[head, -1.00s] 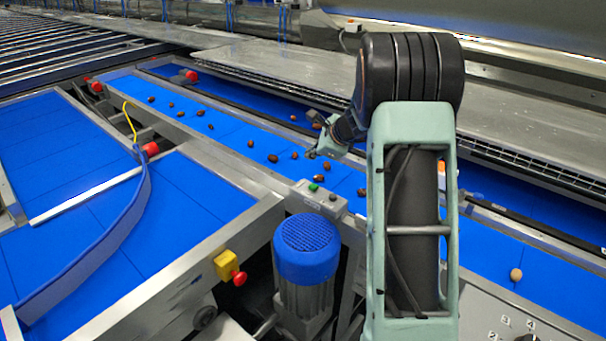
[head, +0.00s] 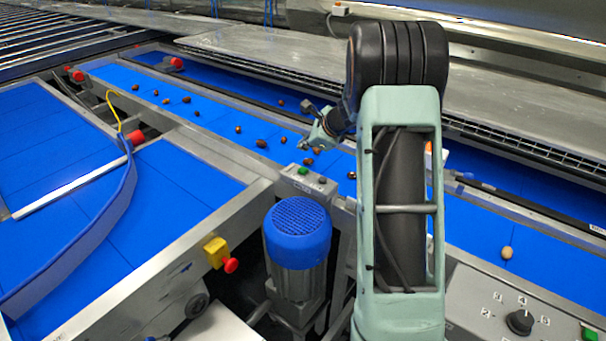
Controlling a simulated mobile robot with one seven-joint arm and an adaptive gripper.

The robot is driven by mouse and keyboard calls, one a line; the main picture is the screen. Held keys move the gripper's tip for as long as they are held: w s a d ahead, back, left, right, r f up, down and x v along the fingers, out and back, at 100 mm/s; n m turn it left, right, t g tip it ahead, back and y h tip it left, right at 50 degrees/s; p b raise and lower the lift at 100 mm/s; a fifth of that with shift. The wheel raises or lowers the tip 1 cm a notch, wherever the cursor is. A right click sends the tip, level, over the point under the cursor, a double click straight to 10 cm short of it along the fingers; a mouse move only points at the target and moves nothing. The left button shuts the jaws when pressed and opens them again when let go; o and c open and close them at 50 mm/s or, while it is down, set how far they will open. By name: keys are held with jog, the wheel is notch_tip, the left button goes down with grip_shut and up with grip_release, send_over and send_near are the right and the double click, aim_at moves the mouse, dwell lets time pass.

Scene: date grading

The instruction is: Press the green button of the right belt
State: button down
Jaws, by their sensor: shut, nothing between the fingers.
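A small grey button box (head: 294,182) sits on the near rail of the long blue belt (head: 215,133) carrying brown dates. It has a green button (head: 303,171) on top and a second, darker button beside it. My gripper (head: 303,146) is shut and empty, above the belt just beyond the box. In the picture its tips are a little above the green button, apart from it. Another green button (head: 590,334) is partly visible on a grey panel at the lower right.
The grey panel (head: 470,300) has a black knob (head: 519,322) with numbers. A blue-capped motor (head: 297,232) stands below the button box. A yellow box with a red button (head: 231,265) is on the left belt's frame. A pale date (head: 506,253) lies on the belt at right.

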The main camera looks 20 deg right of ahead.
aim_at(304, 170)
notch_tip(304, 170, down, 6)
jog(key=b, duration=0.4)
jog(key=shift+r, duration=0.1)
dwell(1.1)
jog(key=shift+f+b, duration=0.35)
jog(key=shift+b, duration=0.25)
